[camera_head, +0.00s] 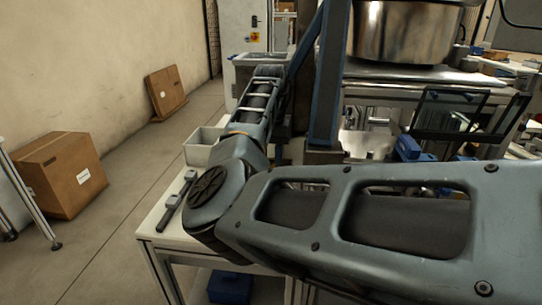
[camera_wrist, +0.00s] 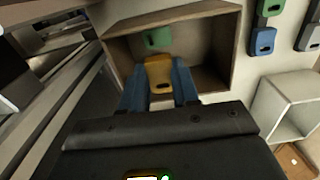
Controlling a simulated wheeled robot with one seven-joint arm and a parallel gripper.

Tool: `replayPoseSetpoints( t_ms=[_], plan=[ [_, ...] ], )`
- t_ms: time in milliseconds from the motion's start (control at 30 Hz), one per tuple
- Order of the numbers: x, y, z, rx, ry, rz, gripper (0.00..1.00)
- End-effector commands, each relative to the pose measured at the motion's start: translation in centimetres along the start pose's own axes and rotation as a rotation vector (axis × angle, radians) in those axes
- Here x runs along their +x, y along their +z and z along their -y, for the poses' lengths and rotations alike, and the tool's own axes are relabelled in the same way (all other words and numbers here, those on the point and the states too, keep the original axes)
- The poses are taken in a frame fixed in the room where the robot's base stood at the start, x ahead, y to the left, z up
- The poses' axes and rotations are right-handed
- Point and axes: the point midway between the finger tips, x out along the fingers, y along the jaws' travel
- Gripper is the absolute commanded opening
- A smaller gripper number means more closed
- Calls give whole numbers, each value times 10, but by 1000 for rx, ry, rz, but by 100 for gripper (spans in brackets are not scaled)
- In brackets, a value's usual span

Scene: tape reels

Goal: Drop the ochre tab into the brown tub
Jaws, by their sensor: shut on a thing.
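In the wrist view, the ochre tab (camera_wrist: 158,72) is between the two blue fingers of my gripper (camera_wrist: 159,86), which is shut on it. The tab has a dark slot near its lower end. The brown tub (camera_wrist: 212,45) lies beyond the fingers, its open side facing the camera. The tab and fingertips overlap the tub's opening in the picture; I cannot tell how high above its floor they are. A green tab (camera_wrist: 157,40) shows inside the tub. In the head view, my arm hides the gripper, tab and tub.
In the wrist view, a white tub (camera_wrist: 284,104) stands at the right. Another green tab (camera_wrist: 267,12) and a blue tab (camera_wrist: 264,40) lie at upper right, with a grey tab (camera_wrist: 308,38) beside them. In the head view, a pale bin (camera_head: 199,150) stands left of my arm.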

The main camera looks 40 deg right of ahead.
Motion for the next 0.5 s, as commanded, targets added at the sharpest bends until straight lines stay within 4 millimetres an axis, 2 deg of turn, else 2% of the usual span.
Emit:
replayPoseSetpoints(
  t_ms=[200, 233, 500],
  plan=[
    [0, 0, 0, 0, 0, 0, 0],
    [0, 0, 0, 0, 0, 0, 33],
    [0, 0, 0, 0, 0, 0, 59]
  ],
)
